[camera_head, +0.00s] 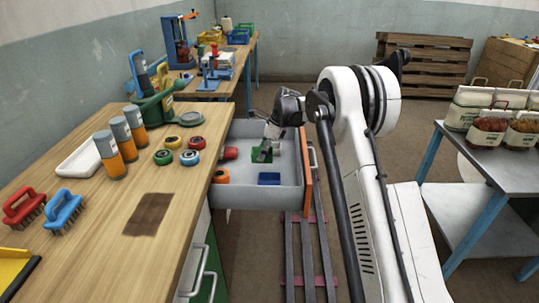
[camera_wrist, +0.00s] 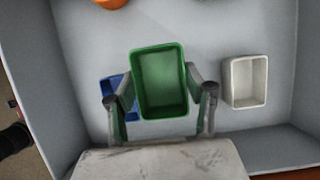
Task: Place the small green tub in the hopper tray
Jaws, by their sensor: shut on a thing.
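The small green tub (camera_head: 262,155) is in the open drawer (camera_head: 245,197). In the wrist view the green tub (camera_wrist: 160,82) is upright, open-topped and empty, between the two fingers of my gripper (camera_wrist: 162,101). My gripper (camera_head: 268,143) is shut on it; I cannot tell whether the tub touches the drawer floor. A shallow white tray (camera_head: 78,159) lies on the workbench to the left. I cannot tell for sure whether it is the hopper tray.
A blue tub (camera_head: 269,179) and a white tub (camera_wrist: 244,81) flank the green one in the drawer. Orange and red rolls lie along its left side. The workbench (camera_head: 110,220) holds several orange-and-grey cylinders, coloured rolls, two brushes and a green machine (camera_head: 152,103). Its front middle is mostly clear.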

